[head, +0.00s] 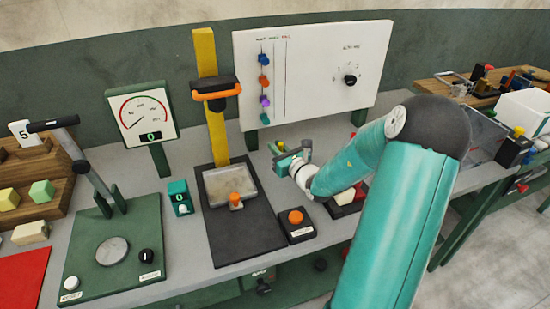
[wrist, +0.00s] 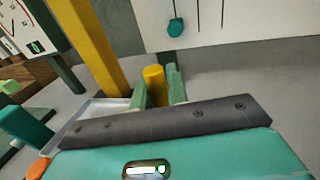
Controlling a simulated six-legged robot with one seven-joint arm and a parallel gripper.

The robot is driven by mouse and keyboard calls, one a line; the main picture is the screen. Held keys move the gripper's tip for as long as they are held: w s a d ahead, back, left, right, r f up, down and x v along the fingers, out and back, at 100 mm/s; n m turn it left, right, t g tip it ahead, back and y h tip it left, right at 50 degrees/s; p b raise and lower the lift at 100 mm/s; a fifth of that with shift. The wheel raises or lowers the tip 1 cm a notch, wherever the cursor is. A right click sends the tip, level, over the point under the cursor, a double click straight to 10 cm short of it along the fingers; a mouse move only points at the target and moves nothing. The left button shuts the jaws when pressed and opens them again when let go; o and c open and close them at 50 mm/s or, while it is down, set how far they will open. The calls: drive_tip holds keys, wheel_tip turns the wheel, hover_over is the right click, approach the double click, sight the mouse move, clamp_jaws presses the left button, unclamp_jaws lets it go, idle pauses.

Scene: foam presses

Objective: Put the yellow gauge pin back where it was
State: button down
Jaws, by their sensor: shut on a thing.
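My gripper (head: 283,148) is over the bench, right of the yellow-columned press and below the white board. In the wrist view its two green fingers (wrist: 160,84) are shut on the yellow gauge pin (wrist: 153,76). The pin's rounded top stands up between the fingers; its lower part is hidden behind the dark gripper plate. The place the pin came from cannot be told from these frames.
The press (head: 234,215) has a pale pad and an orange knob. An orange-button box (head: 296,224) stands beside it. The white board (head: 310,70) rises behind my gripper. A dial gauge (head: 142,113) and a green lever press (head: 110,245) are left. A black block (head: 512,150) with a yellow top is far right.

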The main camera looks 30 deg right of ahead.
drive_tip(key=shift+w+d+f, duration=0.1)
drive_tip(key=shift+w+f, duration=0.25)
drive_tip(key=shift+f, duration=0.55)
drive_tip(key=shift+w+d+f, duration=0.1)
drive_tip(key=shift+w+f, duration=0.2)
drive_tip(key=shift+f, duration=0.65)
drive_tip(key=shift+w+d+f, duration=0.1)
drive_tip(key=shift+w+f, duration=0.25)
drive_tip(key=shift+f, duration=0.55)
drive_tip(key=shift+f, duration=0.15)
drive_tip(key=c, duration=1.4)
unclamp_jaws()
